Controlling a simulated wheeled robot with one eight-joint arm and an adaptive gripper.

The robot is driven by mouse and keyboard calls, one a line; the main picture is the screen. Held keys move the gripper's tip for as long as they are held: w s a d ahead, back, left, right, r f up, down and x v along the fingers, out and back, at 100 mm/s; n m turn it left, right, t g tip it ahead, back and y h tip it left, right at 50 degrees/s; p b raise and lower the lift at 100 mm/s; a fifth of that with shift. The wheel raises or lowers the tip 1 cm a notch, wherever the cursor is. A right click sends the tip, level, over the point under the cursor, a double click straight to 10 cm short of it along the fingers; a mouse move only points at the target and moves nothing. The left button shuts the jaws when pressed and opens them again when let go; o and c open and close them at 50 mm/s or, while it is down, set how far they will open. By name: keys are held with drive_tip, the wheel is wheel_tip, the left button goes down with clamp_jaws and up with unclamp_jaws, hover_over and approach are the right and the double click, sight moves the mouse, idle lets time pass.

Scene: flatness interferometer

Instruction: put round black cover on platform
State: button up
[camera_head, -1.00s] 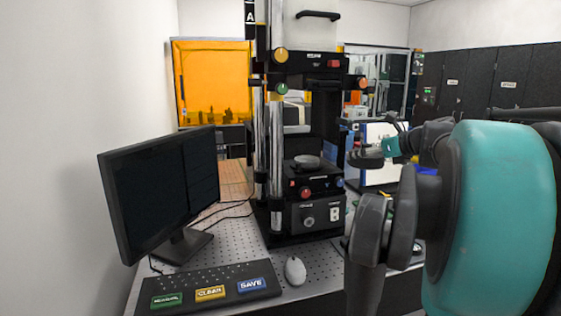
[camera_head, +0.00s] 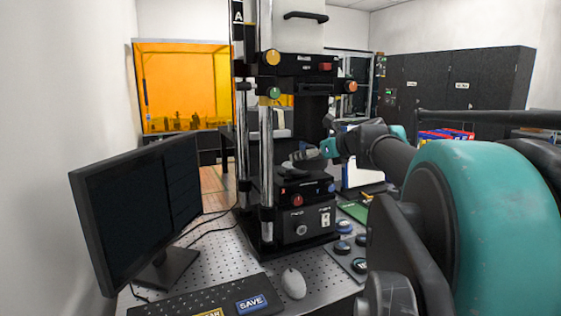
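The platform (camera_head: 302,185) is the small black stage at the middle of the tall black instrument, above its front control panel. My gripper (camera_head: 299,157) reaches in from the right and sits just over the platform. Its fingers are small and dark against the black instrument, so I cannot tell whether they are open or shut, or whether they hold a cover. Contact with the platform is also unclear. Round black pieces, such as one (camera_head: 343,247), lie on a dark flat tray to the right of the instrument's base. I cannot tell whether one is the task's cover.
The instrument's chrome columns (camera_head: 266,150) stand left of the platform. A monitor (camera_head: 135,220), a keyboard (camera_head: 205,301) and a white mouse (camera_head: 293,283) are on the perforated table (camera_head: 222,252). My arm fills the right side. An orange-windowed enclosure (camera_head: 185,90) stands behind.

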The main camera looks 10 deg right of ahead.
drive_tip(key=w+a, duration=0.1)
drive_tip(key=w, duration=0.1)
drive_tip(key=w+a, duration=0.1)
drive_tip(key=w, duration=0.1)
drive_tip(key=w+a, duration=0.1)
drive_tip(key=w, duration=0.1)
drive_tip(key=shift+w+a, duration=0.3)
drive_tip(key=shift+a, duration=0.05)
drive_tip(key=shift+f, duration=1.8)
drive_tip(key=shift+f, duration=0.15)
drive_tip(key=o, duration=1.2)
drive_tip(key=shift+c, duration=0.2)
drive_tip(key=shift+d+r, duration=0.1)
drive_tip(key=shift+r, duration=0.15)
drive_tip(key=v, duration=1.1)
drive_tip(key=shift+s+d+r, duration=0.1)
drive_tip(key=shift+s+d, duration=0.1)
drive_tip(key=shift+s, duration=0.15)
